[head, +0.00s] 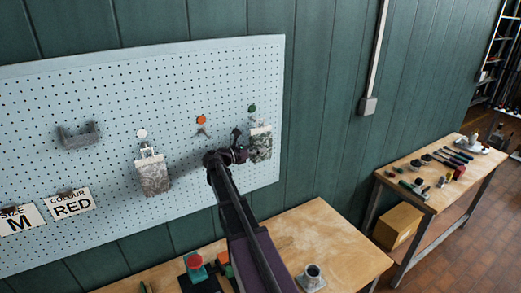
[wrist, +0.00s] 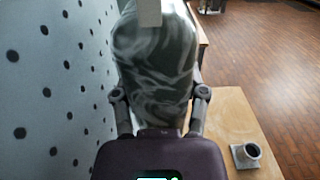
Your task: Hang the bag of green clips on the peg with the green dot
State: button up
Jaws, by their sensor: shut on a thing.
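My gripper (head: 240,147) is at the right end of the pegboard, shut on a bag (head: 261,147) with a pale top. The bag hangs upright just below the green dot (head: 252,108). I cannot tell whether its top is on the peg there, which is hidden. In the wrist view the bag (wrist: 155,70) fills the space between the fingers, close to the board; it looks grey with pale streaks, and its contents' colour is unclear.
Another bag (head: 153,176) hangs under the white dot (head: 141,133). The peg under the orange dot (head: 201,119) is bare. A grey bracket (head: 79,135) and signs reading SIZE M and COLOUR RED (head: 71,204) are further left. A workbench (head: 325,240) below bears a cup-like part (head: 312,277).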

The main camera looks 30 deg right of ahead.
jog(key=shift+w+f+b, duration=0.45)
jog(key=shift+w, duration=0.15)
dwell(0.6)
jog(key=o, duration=1.3)
jog(key=shift+w+a, duration=0.15)
jog(key=shift+a, duration=1.7)
jog(key=shift+w+a, duration=0.1)
jog(key=shift+a, duration=1.75)
